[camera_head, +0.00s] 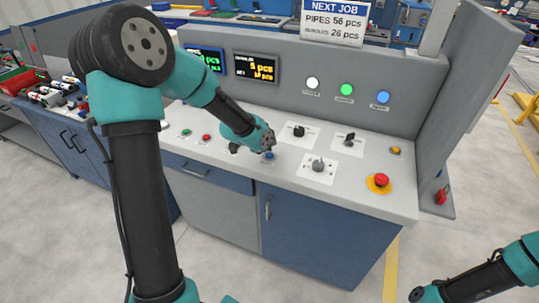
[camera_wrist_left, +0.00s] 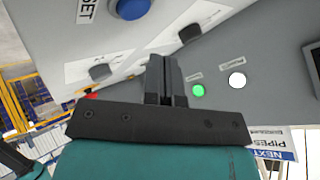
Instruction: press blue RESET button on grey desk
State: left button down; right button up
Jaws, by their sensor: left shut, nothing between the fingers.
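The blue RESET button (camera_head: 269,155) is on the grey desk top, just below the end of my left arm in the head view. It also shows in the left wrist view (camera_wrist_left: 130,8), cut off by the top edge, beside a label of which "SET" is readable. My left gripper (camera_head: 267,141) is low over the desk, close to the button; its fingertips are hard to make out there. In the left wrist view its fingers (camera_wrist_left: 165,65) are together and empty, to the lower right of the button. My right gripper (camera_head: 417,294) is at the lower right, away from the desk.
Black knobs (camera_head: 299,130) and a grey knob (camera_head: 318,165) sit right of the button. A red emergency button (camera_head: 381,180) is near the right end; green (camera_head: 186,132) and red (camera_head: 206,138) buttons are left. White, green and blue lamps line the upright panel (camera_head: 320,60).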

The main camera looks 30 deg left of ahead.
pick_arm(q)
jog(key=shift+r, duration=1.4)
